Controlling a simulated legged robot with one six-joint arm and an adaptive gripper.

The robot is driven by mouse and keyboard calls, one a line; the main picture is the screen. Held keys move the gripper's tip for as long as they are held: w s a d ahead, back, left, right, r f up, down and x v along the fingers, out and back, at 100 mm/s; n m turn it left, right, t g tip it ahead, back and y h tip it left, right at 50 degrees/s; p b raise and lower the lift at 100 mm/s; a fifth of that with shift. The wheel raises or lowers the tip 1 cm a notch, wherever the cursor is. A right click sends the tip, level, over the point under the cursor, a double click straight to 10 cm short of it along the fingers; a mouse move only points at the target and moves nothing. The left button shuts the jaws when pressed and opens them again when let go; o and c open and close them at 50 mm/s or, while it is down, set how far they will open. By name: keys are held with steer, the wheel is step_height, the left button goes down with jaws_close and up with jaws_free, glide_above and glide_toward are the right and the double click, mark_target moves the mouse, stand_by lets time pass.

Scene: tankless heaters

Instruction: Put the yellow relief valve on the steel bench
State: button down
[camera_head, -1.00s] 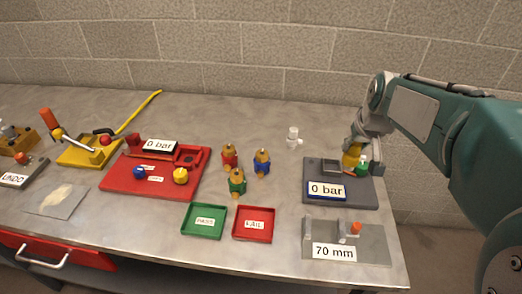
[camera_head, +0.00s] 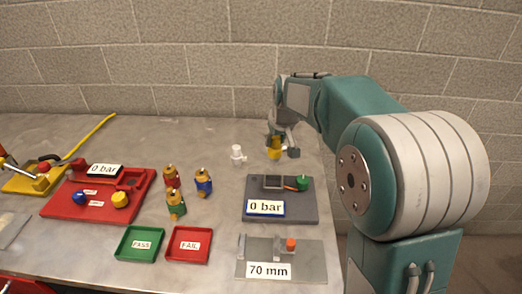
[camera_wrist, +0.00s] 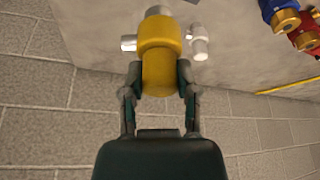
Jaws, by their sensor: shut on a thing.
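The yellow relief valve (camera_head: 274,150) is in my gripper (camera_head: 283,144), over the back right of the steel bench (camera_head: 215,131), behind the grey plate labelled 0 bar. In the head view I cannot tell whether its lower end touches the bench. The wrist view shows the yellow valve body (camera_wrist: 160,50) with a metal end and a metal side port. My gripper's two fingers (camera_wrist: 160,86) are shut on either side of its yellow cap.
A white fitting (camera_head: 238,155) stands left of the held valve. The grey 0 bar plate (camera_head: 303,211) lies in front. Green (camera_head: 122,249) and red (camera_head: 207,249) trays sit nearer. A block wall closes the back.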

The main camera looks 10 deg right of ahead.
steer(key=w+d+f, duration=0.1)
steer(key=w+f, duration=0.2)
steer(key=f, duration=0.1)
steer(key=w+d+f, duration=0.1)
steer(key=w+f, duration=0.2)
steer(key=w, duration=0.1)
steer(key=w+d+f, duration=0.2)
steer(key=w+f, duration=0.2)
steer(key=shift+d+f, duration=0.1)
steer(key=shift+f, duration=0.25)
steer(key=shift+a, duration=0.4)
steer(key=c, duration=0.5)
jaws_free()
steer(key=shift+a+f, duration=0.1)
steer(key=shift+c, duration=0.2)
steer(key=shift+o, duration=0.9)
steer(key=shift+d, duration=0.3)
